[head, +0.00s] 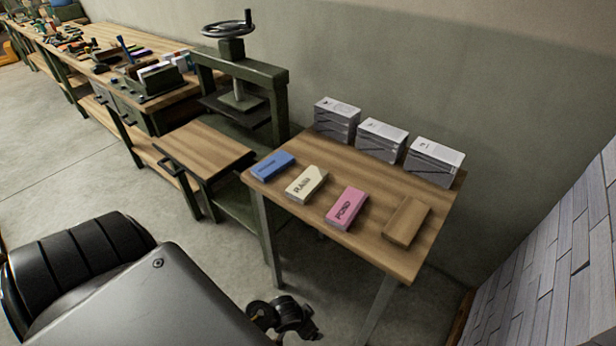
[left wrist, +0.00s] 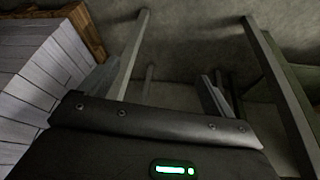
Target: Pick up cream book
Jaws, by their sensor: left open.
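The cream book (head: 306,184) lies flat on the small wooden table (head: 357,240) in the head view, with dark lettering on its cover. It lies between a blue book (head: 272,166) and a pink book (head: 346,208), with bare wood between them. My left gripper (head: 286,317) is a small dark shape at the bottom of the head view, low in front of the table and well apart from the cream book. It is open and empty. The left wrist view shows table legs, floor and a dark panel with a green light, but no book. My right gripper is not in view.
A brown block (head: 406,221) lies at the table's right. Three grey-white stacks stand along its back edge, one at the middle (head: 381,138). A green press (head: 240,75) and a workbench (head: 130,60) stand to the left. A plank-textured surface (head: 565,250) borders the right.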

